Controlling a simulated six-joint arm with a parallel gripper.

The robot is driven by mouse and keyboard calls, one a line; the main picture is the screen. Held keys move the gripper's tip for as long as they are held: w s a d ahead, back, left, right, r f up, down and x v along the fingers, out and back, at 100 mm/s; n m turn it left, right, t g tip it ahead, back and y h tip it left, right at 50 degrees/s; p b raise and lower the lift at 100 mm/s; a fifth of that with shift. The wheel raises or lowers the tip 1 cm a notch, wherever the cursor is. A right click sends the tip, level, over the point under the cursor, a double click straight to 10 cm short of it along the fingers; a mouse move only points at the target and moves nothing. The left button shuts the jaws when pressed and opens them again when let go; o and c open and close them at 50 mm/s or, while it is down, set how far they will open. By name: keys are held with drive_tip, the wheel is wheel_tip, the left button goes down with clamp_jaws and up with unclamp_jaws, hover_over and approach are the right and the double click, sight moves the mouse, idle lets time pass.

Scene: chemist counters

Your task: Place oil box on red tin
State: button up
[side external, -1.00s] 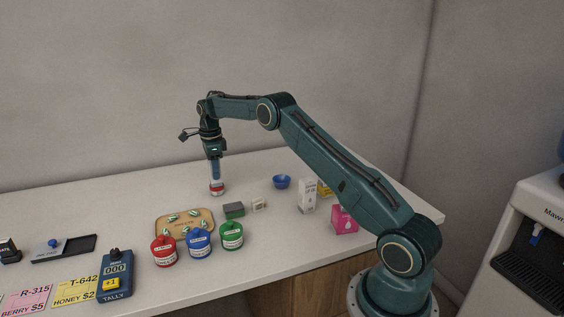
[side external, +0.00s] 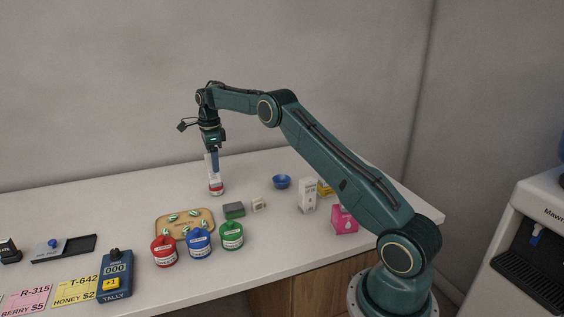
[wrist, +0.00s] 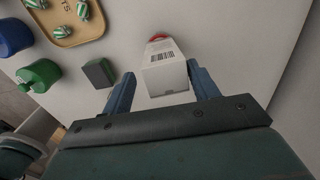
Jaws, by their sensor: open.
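My gripper (side external: 214,170) is open above and around the box. In the wrist view its two blue fingers flank the box with a visible gap on each side.
Red (side external: 163,252), blue (side external: 199,244) and green (side external: 231,236) canisters stand in front of a candy tray (side external: 207,215). A green-grey block (side external: 234,210) sits nearby. A blue bowl (side external: 282,182), another white box (side external: 307,196) and a pink box (side external: 344,221) are to the right.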

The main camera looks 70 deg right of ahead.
wheel_tip(320, 180, up, 7)
drive_tip(key=shift+r, duration=0.8)
drive_tip(key=shift+r, duration=0.15)
idle(0.3)
drive_tip(key=shift+a+r, duration=0.1)
drive_tip(key=shift+r, duration=0.05)
drive_tip(key=s+a+r+n+t, duration=0.3)
drive_tip(key=s+a+r+n, duration=1.1)
drive_tip(key=s+a+r, duration=0.25)
drive_tip(key=s+a+f+n+t, duration=0.1)
drive_tip(key=s+a+f+n, duration=0.2)
drive_tip(key=s, duration=0.5)
drive_tip(key=s+a+f+n, duration=0.3)
drive_tip(key=s+f+n, duration=0.1)
drive_tip(key=s, duration=0.4)
drive_tip(key=s+a+f+n+t, duration=0.1)
drive_tip(key=s+a+f+n, duration=0.2)
drive_tip(key=s+n, duration=0.3)
drive_tip(key=shift+s+a+f+t, duration=0.2)
drive_tip(key=shift+s+t, duration=0.1)
drive_tip(key=shift+s, duration=0.9)
